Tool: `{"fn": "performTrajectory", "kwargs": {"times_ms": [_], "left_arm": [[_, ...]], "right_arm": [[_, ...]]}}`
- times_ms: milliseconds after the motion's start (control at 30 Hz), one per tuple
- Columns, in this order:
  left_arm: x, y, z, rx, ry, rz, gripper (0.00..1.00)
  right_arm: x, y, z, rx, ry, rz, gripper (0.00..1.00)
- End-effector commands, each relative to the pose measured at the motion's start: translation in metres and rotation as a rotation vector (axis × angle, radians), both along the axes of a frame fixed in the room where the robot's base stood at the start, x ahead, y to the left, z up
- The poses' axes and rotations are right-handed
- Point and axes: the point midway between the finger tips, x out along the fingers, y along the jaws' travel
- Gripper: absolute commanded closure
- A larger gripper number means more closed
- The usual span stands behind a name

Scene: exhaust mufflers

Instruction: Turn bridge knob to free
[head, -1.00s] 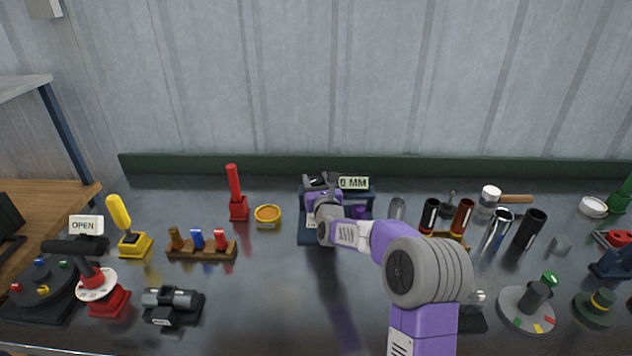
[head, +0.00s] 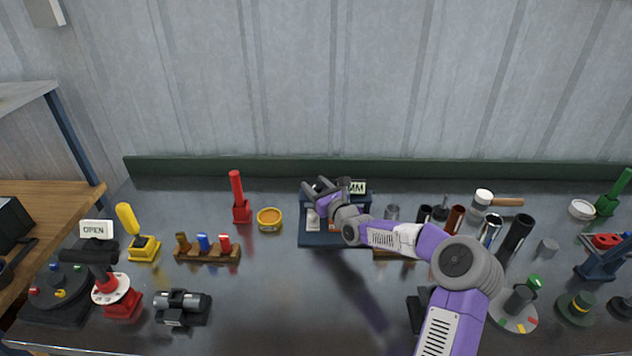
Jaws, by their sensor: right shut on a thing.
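My right gripper (head: 318,188) reaches over a dark blue fixture (head: 335,240) at the back middle of the bench, in the head view. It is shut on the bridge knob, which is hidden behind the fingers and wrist. A small sign ending in "MM" (head: 357,188) stands at the back of the fixture, its left part covered by my gripper. A pale plate (head: 313,222) shows on the fixture below the gripper. I cannot read the knob's position. My left gripper is not in view.
Left of the fixture stand an orange dish (head: 269,225), a red upright handle (head: 238,195) and a rack of small levers (head: 205,255). Right of it, behind my forearm, are several upright cylinders (head: 456,218). A green rail (head: 240,167) runs along the back.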

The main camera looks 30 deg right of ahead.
Motion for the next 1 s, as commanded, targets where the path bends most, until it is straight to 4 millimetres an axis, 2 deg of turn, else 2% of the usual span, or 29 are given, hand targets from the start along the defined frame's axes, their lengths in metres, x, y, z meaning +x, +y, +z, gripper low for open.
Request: {"fn": "performTrajectory", "kwargs": {"times_ms": [567, 600, 700, 1000], "left_arm": [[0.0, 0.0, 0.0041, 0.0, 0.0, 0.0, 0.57], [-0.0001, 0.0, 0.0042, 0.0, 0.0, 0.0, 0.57], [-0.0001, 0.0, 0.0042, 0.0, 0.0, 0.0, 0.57], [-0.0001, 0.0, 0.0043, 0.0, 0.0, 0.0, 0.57]], "right_arm": [[-0.0002, -0.0004, -0.0029, -0.002, 0.005, 0.014, 0.82], [-0.0002, -0.0003, -0.0029, -0.002, 0.005, 0.014, 0.45], [-0.0002, -0.0006, -0.0025, -0.002, 0.004, 0.013, 0.31], [-0.0002, -0.003, -0.0011, -0.003, 0.001, 0.008, 0.31]]}}
